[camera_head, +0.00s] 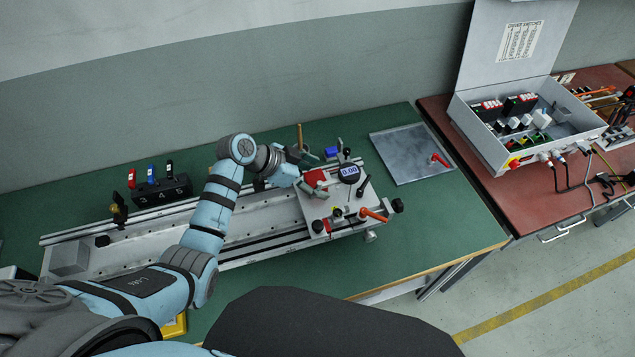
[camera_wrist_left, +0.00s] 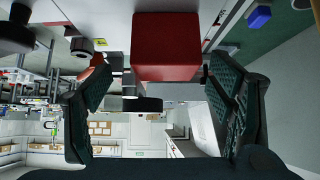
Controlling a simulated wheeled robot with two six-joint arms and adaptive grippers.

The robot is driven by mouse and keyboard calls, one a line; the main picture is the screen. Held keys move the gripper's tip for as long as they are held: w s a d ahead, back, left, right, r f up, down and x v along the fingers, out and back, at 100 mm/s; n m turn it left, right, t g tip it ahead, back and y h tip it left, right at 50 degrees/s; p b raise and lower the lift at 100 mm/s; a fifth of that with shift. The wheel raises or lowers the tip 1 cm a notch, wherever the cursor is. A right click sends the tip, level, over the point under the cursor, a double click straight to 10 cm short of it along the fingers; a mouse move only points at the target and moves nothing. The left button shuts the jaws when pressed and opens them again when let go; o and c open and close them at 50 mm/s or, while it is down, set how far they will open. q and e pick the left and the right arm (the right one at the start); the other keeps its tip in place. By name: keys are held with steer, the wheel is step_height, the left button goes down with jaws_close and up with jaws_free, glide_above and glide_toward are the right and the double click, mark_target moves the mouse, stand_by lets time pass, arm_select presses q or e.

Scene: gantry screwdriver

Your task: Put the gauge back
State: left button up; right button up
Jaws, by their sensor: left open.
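My left gripper (camera_head: 311,172) is open, just left of the gauge and close to a red block (camera_head: 316,178). In the left wrist view, the red block (camera_wrist_left: 167,47) shows between and beyond the open fingers of my left gripper (camera_wrist_left: 158,72), with nothing clearly gripped. A dark disc below the block there may be the gauge. My right gripper is not in view.
Orange-handled and black knobs (camera_head: 374,214) stand around the plate. A grey metal sheet (camera_head: 405,152) with a red handle lies to the right. A black holder (camera_head: 162,192) with coloured tools stands behind the rail at left. An open switch box (camera_head: 520,125) sits on the red table.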

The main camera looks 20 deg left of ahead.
arm_select(q)
steer(key=shift+w+d+f, duration=0.3)
steer(key=shift+d+f, duration=0.1)
steer(key=shift+f, duration=0.1)
steer(key=c, duration=1.8)
jaws_close()
steer(key=shift+r, duration=0.1)
